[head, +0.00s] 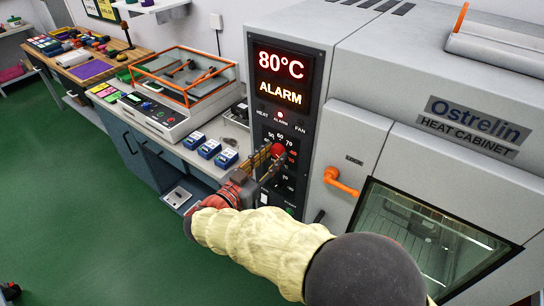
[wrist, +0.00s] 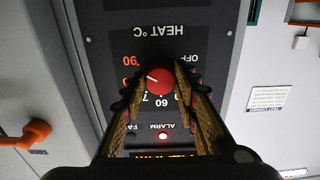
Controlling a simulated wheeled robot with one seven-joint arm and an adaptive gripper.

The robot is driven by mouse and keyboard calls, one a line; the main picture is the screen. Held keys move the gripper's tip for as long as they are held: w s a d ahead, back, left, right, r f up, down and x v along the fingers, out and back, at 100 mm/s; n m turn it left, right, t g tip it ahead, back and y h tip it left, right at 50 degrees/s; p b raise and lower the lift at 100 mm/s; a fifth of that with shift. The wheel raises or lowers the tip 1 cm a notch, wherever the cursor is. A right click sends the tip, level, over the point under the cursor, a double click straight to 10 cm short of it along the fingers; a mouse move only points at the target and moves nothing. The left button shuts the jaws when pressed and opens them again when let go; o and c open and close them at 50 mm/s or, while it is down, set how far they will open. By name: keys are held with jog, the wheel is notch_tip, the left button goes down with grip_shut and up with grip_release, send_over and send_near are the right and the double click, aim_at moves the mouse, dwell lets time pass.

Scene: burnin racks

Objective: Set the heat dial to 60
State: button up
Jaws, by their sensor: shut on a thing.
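The heat dial (head: 278,149) is a small red round knob on the dark control panel of the heat cabinet. In the wrist view the dial (wrist: 159,84) sits between my fingertips, and the panel lettering is upside down. Its white pointer line points left and slightly up, towards the red numbers. The 60 mark (wrist: 160,102) lies just below the dial there, with a 7 beside it. My gripper (head: 266,163) is shut on the dial, one finger on each side; it also shows in the wrist view (wrist: 159,76). The display (head: 281,77) reads 80°C and ALARM.
The red alarm lamp (head: 280,115) is lit. An orange door handle (head: 341,181) sticks out to the right of the panel. Left of the cabinet, a bench holds several small blue devices (head: 210,149) and an orange-framed clear box (head: 182,72). The green floor (head: 90,220) is open.

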jog(key=shift+c, duration=0.9)
jog(key=shift+n, duration=0.4)
jog(key=shift+c, duration=0.2)
jog(key=n+b, duration=0.1)
jog(key=n, duration=0.3)
jog(key=shift+n, duration=0.3)
jog(key=n+p, duration=0.1)
jog(key=n, duration=0.5)
jog(key=shift+r, duration=0.1)
jog(key=n+p, duration=0.4)
jog(key=n, duration=0.2)
jog(key=shift+r+n, duration=0.1)
jog(key=shift+n, duration=0.3)
jog(key=n+p, duration=0.3)
jog(key=shift+n+p, duration=0.3)
jog(key=shift+n, duration=0.1)
jog(key=shift+n+p, duration=0.6)
jog(key=shift+n, duration=0.2)
jog(key=shift+d, duration=0.1)
jog(key=shift+f, duration=0.2)
